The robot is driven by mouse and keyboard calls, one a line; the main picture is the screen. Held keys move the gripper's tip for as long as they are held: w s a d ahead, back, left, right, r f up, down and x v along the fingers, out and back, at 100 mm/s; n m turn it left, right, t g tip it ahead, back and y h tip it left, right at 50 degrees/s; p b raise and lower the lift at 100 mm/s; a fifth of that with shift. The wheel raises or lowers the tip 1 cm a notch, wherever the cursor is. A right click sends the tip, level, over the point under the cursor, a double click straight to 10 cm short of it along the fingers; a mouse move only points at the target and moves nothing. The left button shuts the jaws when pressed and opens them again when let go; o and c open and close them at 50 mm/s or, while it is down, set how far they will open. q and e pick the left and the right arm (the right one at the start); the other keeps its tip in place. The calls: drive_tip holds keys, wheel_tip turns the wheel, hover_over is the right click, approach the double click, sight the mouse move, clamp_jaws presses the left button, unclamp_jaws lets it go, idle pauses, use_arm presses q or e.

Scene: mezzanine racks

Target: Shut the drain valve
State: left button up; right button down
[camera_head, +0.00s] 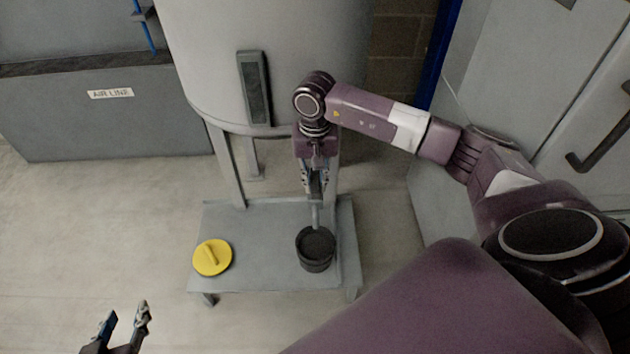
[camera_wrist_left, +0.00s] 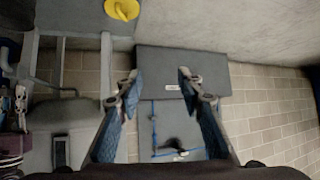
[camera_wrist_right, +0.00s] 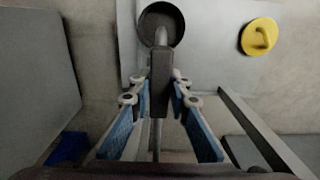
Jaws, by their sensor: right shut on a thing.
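The drain valve shows in the right wrist view as a dark block-like handle (camera_wrist_right: 161,75) on a pale pipe, below the tank. My right gripper (camera_wrist_right: 155,98) has its fingers on both sides of this handle and is shut on it; it also shows in the head view (camera_head: 315,192), where it mostly hides the valve. A pale spout (camera_head: 315,216) comes out below it, over a round black pot (camera_head: 315,249). How far the valve is turned cannot be told. My left gripper (camera_head: 127,312) is open and empty at lower left; its spread fingers also show in the left wrist view (camera_wrist_left: 157,82).
A grey tank (camera_head: 200,60) on legs stands over a low grey platform (camera_head: 265,225). A yellow lid with a grip (camera_head: 212,257) lies on the platform's left. A grey cabinet labelled AIR LINE (camera_head: 110,125) is at left, a grey door (camera_head: 560,90) at right. Floor at left is clear.

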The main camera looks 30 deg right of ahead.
use_arm(q)
drive_tip(key=shift+s, duration=0.1)
use_arm(e)
drive_tip(key=shift+m, duration=0.9)
drive_tip(key=m+p, duration=0.1)
drive_tip(key=m, duration=0.4)
drive_tip(key=m+p, duration=0.1)
drive_tip(key=m, duration=0.3)
drive_tip(key=shift+m+p, duration=0.35)
drive_tip(key=shift+m, duration=0.05)
drive_tip(key=shift+r+m, duration=0.1)
drive_tip(key=shift+m, duration=0.3)
use_arm(q)
drive_tip(key=s+a+f+g+y+p, duration=0.1)
drive_tip(key=s+a+f+g, duration=0.1)
drive_tip(key=s, duration=0.4)
drive_tip(key=s+a+f+g+p, duration=0.1)
drive_tip(key=s+a+f+g, duration=0.1)
drive_tip(key=s+g, duration=0.3)
drive_tip(key=shift+s+a+f+y, duration=0.2)
drive_tip(key=shift+s+f+y, duration=0.25)
drive_tip(key=shift+s, duration=0.8)
use_arm(e)
drive_tip(key=m, duration=0.5)
drive_tip(key=shift+m, duration=0.4)
drive_tip(key=c, duration=1.8)
unclamp_jaws()
